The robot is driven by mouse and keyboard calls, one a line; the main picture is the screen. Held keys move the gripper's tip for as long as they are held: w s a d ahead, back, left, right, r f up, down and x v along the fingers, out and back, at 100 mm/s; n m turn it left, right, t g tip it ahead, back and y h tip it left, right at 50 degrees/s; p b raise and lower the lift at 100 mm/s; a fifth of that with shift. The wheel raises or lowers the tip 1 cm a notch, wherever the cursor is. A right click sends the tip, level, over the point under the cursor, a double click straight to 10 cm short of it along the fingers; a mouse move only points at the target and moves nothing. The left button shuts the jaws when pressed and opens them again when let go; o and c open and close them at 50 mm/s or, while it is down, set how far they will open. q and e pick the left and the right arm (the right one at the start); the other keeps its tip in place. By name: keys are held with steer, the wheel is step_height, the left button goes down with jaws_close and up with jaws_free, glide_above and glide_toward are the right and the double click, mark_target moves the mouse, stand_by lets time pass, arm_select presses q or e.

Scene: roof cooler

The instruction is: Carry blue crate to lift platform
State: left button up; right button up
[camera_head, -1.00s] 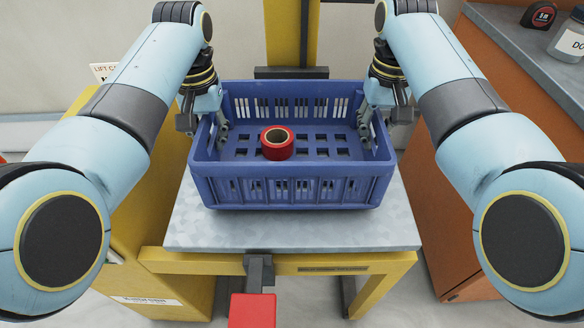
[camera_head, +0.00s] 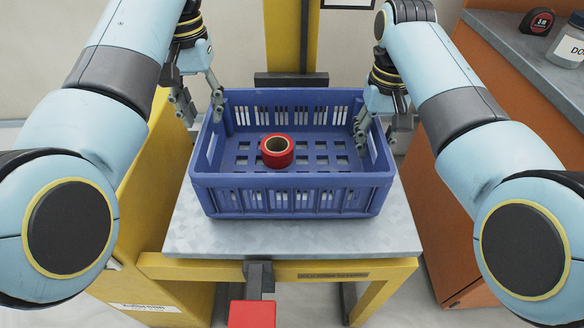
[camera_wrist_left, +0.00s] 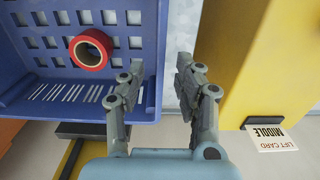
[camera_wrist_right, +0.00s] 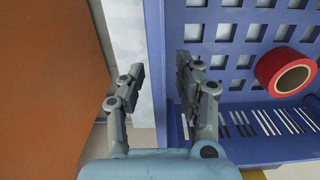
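The blue crate (camera_head: 290,203) stands upright on the grey metal lift platform (camera_head: 290,238), in front of a yellow mast. A red tape roll (camera_head: 277,151) lies inside it. My left gripper (camera_head: 199,110) is open at the crate's left wall, one finger on the inner side and one on the outer; the left wrist view (camera_wrist_left: 158,70) shows a gap between the fingers. My right gripper (camera_head: 381,138) is open at the right wall, one finger inside and one outside; the right wrist view (camera_wrist_right: 160,68) shows its fingers apart. Neither gripper clamps the wall.
A yellow cabinet (camera_head: 150,225) stands left of the platform. An orange cabinet (camera_head: 445,210) with a grey top stands at the right, holding a tape measure (camera_head: 537,20) and a labelled jar (camera_head: 567,45). A lift card (camera_wrist_left: 270,139) shows beside the yellow side. A red block (camera_head: 252,313) projects in front.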

mark_target(379, 125)
arm_select(q)
step_height(379, 125, up, 3)
steer(key=shift+r, duration=0.1)
arm_select(e)
steer(key=shift+r, duration=0.1)
step_height(379, 125, up, 7)
steer(key=shift+w+r, duration=0.1)
steer(key=shift+r, duration=0.05)
arm_select(q)
steer(key=shift+s, duration=0.1)
stand_by(0.5)
